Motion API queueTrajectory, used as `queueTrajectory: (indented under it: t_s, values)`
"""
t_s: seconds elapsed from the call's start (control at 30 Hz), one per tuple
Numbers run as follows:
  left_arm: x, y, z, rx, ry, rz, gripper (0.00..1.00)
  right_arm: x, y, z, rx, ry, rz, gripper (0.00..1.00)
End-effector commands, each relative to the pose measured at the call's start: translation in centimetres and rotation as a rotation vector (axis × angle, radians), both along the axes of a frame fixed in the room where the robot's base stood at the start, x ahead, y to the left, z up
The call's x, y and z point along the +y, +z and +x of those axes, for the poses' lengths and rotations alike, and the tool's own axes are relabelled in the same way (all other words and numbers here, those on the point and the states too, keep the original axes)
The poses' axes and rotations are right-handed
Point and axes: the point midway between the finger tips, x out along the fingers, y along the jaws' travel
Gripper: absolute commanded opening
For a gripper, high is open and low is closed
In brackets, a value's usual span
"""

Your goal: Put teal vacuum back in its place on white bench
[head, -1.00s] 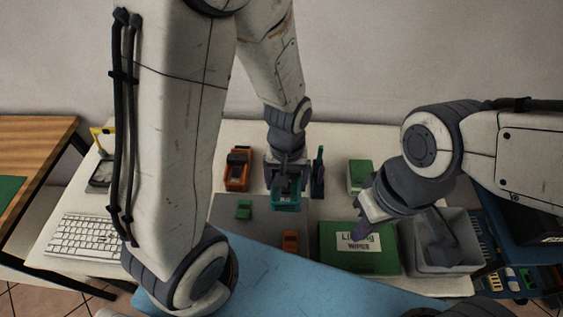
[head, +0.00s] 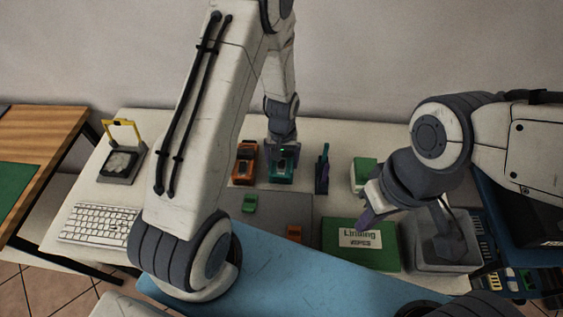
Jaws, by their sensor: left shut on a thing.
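The teal vacuum (head: 280,171) is at the back of the white bench (head: 330,140), between an orange unit (head: 246,160) on its left and a dark blue upright one (head: 322,170) on its right. My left gripper (head: 283,153) comes down on it from above and is shut on it. Whether its base touches the bench is hard to tell. My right gripper (head: 366,212) hangs over the green lint wipes box (head: 375,258); its jaw gap is not clear.
A grey mat (head: 270,208) holds a small green item (head: 249,203) and a small orange one (head: 294,233). A grey bin (head: 447,262) stands right. A green-and-white box (head: 364,171) is behind the wipes. A keyboard (head: 98,224) and yellow-handled device (head: 123,158) are left.

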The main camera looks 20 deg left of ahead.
Motion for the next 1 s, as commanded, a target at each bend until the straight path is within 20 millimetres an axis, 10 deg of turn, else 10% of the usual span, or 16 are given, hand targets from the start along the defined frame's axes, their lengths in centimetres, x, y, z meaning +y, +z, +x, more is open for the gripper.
queueTrajectory:
  t_s: [0.57, 0.6, 1.0]
  values:
    - [0.0, -2.4, 0.0, -0.002, 0.001, 0.001, 0.35, 0.0, 0.1, 0.0, 0.0, 0.0, 0.0, 0.0]
    - [0.0, -2.2, 0.0, -0.001, 0.001, 0.0, 1.0, 0.0, 0.2, 0.0, 0.0, 0.0, 0.0, 0.0]
    - [0.0, -1.1, 0.1, -0.005, 0.001, 0.0, 1.0, 0.0, 0.3, 0.0, 0.0, 0.0, 0.0, 0.0]
